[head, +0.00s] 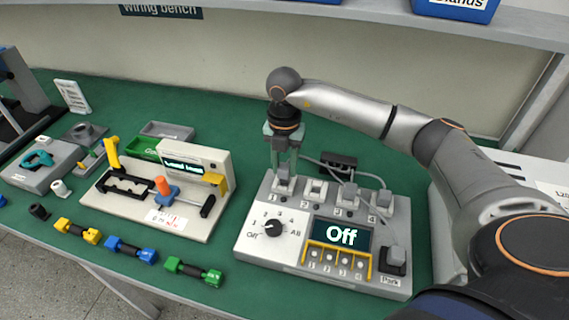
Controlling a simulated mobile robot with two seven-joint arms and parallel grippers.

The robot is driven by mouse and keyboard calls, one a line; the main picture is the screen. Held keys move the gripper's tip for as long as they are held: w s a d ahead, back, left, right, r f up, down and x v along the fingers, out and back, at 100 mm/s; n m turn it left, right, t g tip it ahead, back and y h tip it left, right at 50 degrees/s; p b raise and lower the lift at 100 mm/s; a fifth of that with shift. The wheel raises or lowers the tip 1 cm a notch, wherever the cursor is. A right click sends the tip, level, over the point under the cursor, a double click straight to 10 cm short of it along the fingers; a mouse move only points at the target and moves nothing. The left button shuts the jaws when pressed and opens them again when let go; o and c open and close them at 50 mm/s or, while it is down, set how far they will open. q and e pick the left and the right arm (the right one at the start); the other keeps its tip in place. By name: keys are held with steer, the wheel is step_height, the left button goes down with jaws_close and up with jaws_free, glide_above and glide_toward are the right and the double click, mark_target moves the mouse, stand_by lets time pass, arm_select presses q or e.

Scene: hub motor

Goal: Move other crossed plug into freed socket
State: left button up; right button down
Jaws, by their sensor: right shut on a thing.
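The grey test box (262,255) stands on the green bench, with a row of numbered sockets along its back. My right gripper (284,168) points straight down over socket 1 and is shut on a light grey plug (284,184). The plug is at socket 1; I cannot tell whether it is fully seated. Socket 2 (315,191) appears to have no plug or cable. Grey plugs stand at socket 3 (348,196) and socket 4 (382,204), with cables running behind. My left gripper is out of view.
The box's display (342,235) reads "Off", beside a black dial (274,228). A dark block (393,260) sits near the "Park" label. A fixture (195,195) stands to the left, with yellow, blue and green connectors (193,271) in front. A shelf (350,12) hangs above.

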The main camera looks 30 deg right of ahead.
stand_by(0.3)
steer(key=shift+f+b, duration=0.6)
steer(key=shift+f, duration=0.5)
stand_by(0.4)
steer(key=shift+c, duration=2.3)
jaws_free()
steer(key=shift+r, duration=0.15)
step_height(320, 180, up, 12)
steer(key=shift+r, duration=0.15)
